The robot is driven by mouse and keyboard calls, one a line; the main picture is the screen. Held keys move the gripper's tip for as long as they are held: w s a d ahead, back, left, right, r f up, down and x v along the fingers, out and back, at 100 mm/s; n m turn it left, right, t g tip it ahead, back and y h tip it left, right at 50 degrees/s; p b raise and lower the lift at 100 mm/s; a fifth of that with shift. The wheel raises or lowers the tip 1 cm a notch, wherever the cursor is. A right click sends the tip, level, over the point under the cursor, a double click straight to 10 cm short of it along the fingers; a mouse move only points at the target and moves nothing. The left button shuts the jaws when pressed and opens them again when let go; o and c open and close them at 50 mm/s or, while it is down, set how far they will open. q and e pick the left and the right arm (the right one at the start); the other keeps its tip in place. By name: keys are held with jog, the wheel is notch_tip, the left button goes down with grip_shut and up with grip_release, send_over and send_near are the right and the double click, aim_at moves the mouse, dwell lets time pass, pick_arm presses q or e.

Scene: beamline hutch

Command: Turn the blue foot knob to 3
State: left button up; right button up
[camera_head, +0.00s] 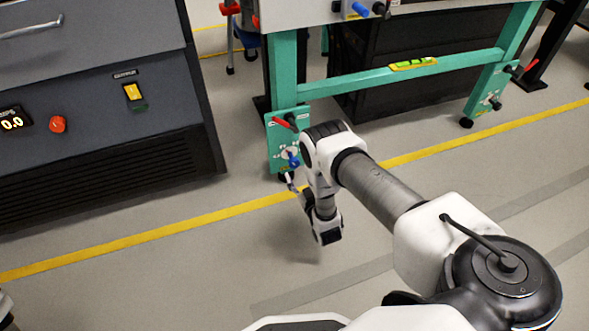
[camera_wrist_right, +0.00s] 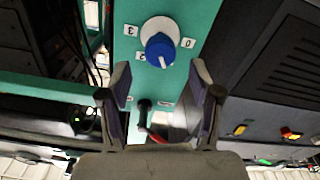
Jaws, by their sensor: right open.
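The blue foot knob (camera_head: 293,161) is low on the left teal leg of the table. In the right wrist view the blue knob (camera_wrist_right: 158,48) sits on a white round dial on a teal plate. Its white mark points down in that picture. Tilted labels read 3 at upper left, 2 at lower left, partly covered, and 0 at right; I see no clear 1. My right gripper (camera_wrist_right: 160,70) is open, its fingers apart on either side of the view below the knob, not closed on it. It is small in the head view (camera_head: 292,182). My left gripper is not in view.
A red-handled lever (camera_head: 284,122) is above the knob on the same leg. A dark grey cabinet (camera_head: 110,120) stands to the left. The floor around the yellow line (camera_head: 150,235) is clear.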

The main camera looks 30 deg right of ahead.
aim_at(295, 165)
jog(key=b+x, duration=0.2)
jog(key=x, duration=0.2)
jog(key=shift+w+f, duration=0.2)
jog(key=shift+w, duration=0.1)
jog(key=shift+w+d+r, duration=0.1)
jog(key=shift+w+r, duration=0.05)
jog(key=shift+w, duration=0.1)
jog(key=c, duration=1.1)
jog(key=shift+c, duration=0.2)
